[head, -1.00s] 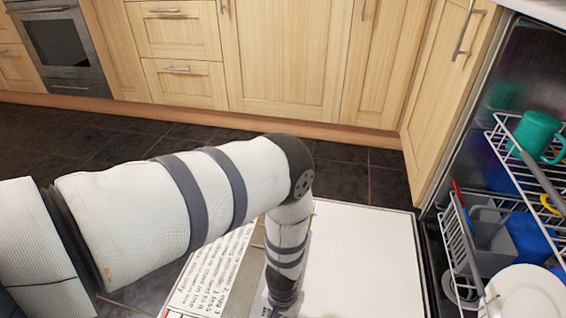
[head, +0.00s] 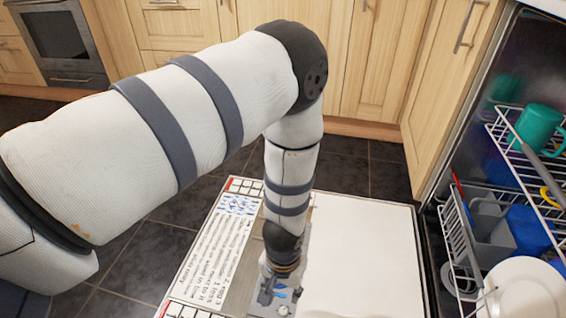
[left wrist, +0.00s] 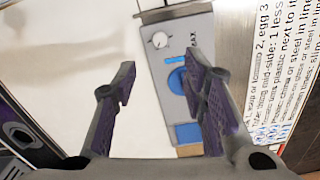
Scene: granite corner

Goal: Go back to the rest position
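My left arm comes in from the left in the head view and bends down over the open dishwasher door (head: 360,260). My left gripper (head: 272,292) is at the arm's lower end, above the door, and is small and partly cut off there. In the left wrist view the left gripper (left wrist: 165,95) is open, its two fingers wide apart with nothing held between them. Beyond the fingers is the door's grey detergent dispenser (left wrist: 178,75) with a blue part and a round dial. My right gripper is not in view.
The dishwasher racks at the right hold a teal mug (head: 538,128), a white plate (head: 522,290) and a grey cutlery basket (head: 490,235). Wooden cabinets (head: 385,60) and an oven (head: 52,40) line the back. Dark floor tiles (head: 345,165) lie clear between the door and cabinets.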

